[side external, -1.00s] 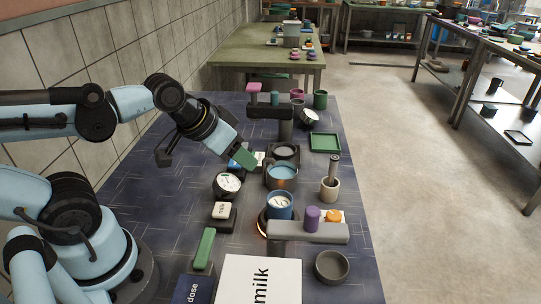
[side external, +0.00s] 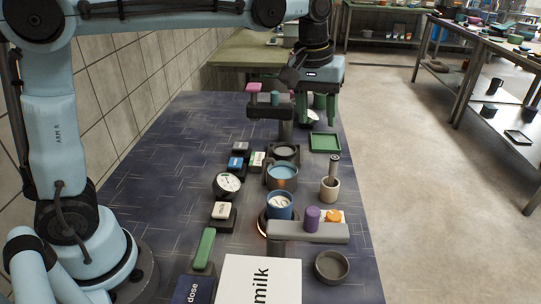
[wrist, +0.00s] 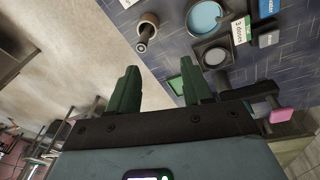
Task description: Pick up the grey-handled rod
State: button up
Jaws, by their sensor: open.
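The grey-handled rod (side external: 334,166) stands upright in a beige cup (side external: 329,191) on the right side of the dark table. In the wrist view the rod (wrist: 144,36) and its cup (wrist: 150,20) show near the top, beyond the fingertips. My gripper (side external: 318,114) points down with its green fingers apart and empty. It is above the far right part of the table, behind the rod and near the green tray (side external: 325,142). The open fingers also show in the wrist view (wrist: 159,75).
A pot of blue liquid (side external: 282,173) and a blue cup (side external: 279,207) stand left of the rod. A grey arm-like stand (side external: 310,232) with a purple cylinder (side external: 312,217) is in front. Another dark stand (side external: 270,112) is left of my gripper. The table's right edge is close.

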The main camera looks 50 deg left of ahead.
aim_at(335, 157)
jog(key=shift+n+g, duration=0.7)
jog(key=w+d, duration=0.1)
jog(key=w+f, duration=0.1)
jog(key=w+d, duration=0.1)
jog(key=shift+w+d+f, duration=0.25)
jog(key=shift+w+d, duration=0.05)
jog(key=shift+w, duration=0.05)
jog(key=shift+w+d+f, duration=0.3)
notch_tip(335, 157, down, 6)
jog(key=shift+f, duration=0.1)
jog(key=shift+s+f, duration=0.2)
jog(key=shift+f, duration=2.8)
jog(key=shift+c, duration=0.5)
grip_shut()
